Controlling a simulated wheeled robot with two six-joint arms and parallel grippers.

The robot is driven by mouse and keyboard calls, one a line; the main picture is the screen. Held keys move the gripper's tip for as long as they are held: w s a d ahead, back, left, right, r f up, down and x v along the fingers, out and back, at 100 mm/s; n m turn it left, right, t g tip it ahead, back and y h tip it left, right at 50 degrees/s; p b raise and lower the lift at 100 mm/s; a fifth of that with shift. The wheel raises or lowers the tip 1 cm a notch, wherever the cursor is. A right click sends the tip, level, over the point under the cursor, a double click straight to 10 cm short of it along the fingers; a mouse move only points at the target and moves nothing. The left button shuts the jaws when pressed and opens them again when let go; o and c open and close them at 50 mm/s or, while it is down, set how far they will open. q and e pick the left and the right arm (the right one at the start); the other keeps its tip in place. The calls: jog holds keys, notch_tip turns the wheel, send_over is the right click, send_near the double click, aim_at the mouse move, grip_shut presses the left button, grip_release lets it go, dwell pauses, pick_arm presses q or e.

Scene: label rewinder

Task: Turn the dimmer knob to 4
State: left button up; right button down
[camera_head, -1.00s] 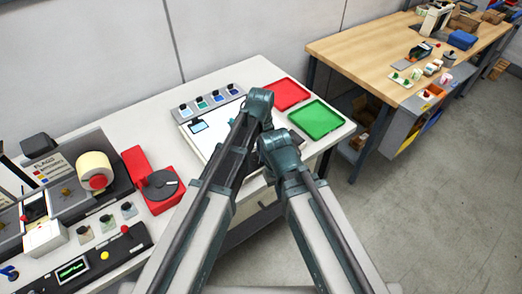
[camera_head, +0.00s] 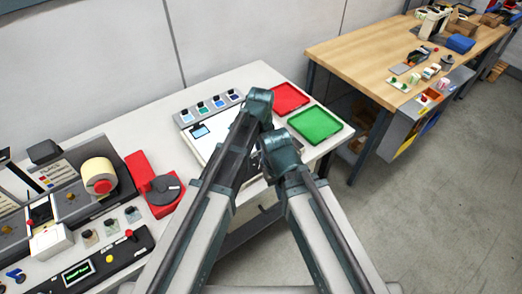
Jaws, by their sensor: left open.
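A round dark dial (camera_head: 163,189) with a light mark sits on a red base (camera_head: 140,167) on the white table, left of my arms. More small knobs (camera_head: 111,222) stand on the machine at left. I cannot tell which is the dimmer knob, nor read any scale. My left gripper (camera_head: 258,102) is at the far end of my left arm, over the white board, away from the red base. Its fingers hardly show. My right arm's end is beside it; its jaws are hidden.
The label machine with a cream roll (camera_head: 98,172) and a black control box (camera_head: 95,263) fill the table's left. Red (camera_head: 290,98) and green (camera_head: 316,124) trays lie at right. A wooden bench (camera_head: 350,52) stands beyond a floor gap.

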pick_arm(q)
notch_tip(320, 180, up, 11)
jog(key=p, duration=0.9)
jog(key=shift+p, duration=0.35)
pick_arm(e)
notch_tip(320, 180, up, 11)
pick_arm(q)
jog(key=shift+f, duration=0.15)
pick_arm(e)
jog(key=shift+f, duration=0.1)
pick_arm(q)
jog(key=s+a+n, duration=0.6)
jog(key=a+n, duration=0.1)
jog(key=a, duration=0.2)
jog(key=s+a+n, duration=0.5)
jog(key=a+n, duration=0.2)
jog(key=a, duration=0.1)
jog(key=s+d+f+m+y+b, duration=0.1)
jog(key=s+d+f+m+b, duration=0.2)
jog(key=d+f+b, duration=0.8)
jog(key=shift+s+m, duration=0.4)
jog(key=shift+s, duration=0.85)
pick_arm(e)
notch_tip(320, 180, down, 11)
jog(key=shift+f, duration=0.2)
